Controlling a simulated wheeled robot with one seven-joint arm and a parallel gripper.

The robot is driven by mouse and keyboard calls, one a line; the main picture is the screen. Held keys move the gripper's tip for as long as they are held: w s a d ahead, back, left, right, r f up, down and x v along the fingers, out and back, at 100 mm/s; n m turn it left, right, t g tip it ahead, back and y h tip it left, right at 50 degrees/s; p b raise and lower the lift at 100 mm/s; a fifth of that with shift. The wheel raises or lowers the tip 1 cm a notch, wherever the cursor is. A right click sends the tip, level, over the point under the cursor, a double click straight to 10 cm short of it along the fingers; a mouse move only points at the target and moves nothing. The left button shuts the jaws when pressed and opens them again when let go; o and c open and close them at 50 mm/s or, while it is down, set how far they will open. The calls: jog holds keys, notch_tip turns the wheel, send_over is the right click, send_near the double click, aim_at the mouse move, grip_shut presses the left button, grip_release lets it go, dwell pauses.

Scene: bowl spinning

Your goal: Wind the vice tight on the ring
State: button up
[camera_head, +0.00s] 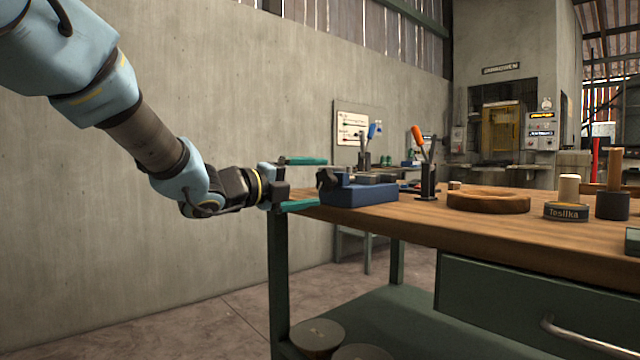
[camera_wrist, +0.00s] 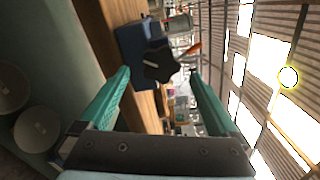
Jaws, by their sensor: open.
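The vice (camera_head: 360,194) has a blue base and sits near the left end of the wooden bench. Its black knob (camera_head: 327,180) faces my gripper; in the wrist view the star-shaped knob (camera_wrist: 160,63) shows in front of the blue vice body (camera_wrist: 130,42). My gripper (camera_head: 322,182) is open, with one teal finger above and one below the knob's height. I cannot tell whether the fingers touch the knob. A flat wooden ring (camera_head: 488,208) lies on the bench, apart from the vice. Whether anything is between the vice jaws is unclear.
The bench top (camera_head: 440,222) holds a tool stand (camera_head: 428,182) with an orange-handled tool, a labelled round block (camera_head: 567,212) and a dark block with a wooden peg (camera_head: 612,205). A concrete wall (camera_head: 180,220) stands behind. Round discs (camera_head: 316,336) lie on the lower shelf.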

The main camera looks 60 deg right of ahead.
jog(key=v, duration=0.8)
jog(key=shift+a, duration=0.1)
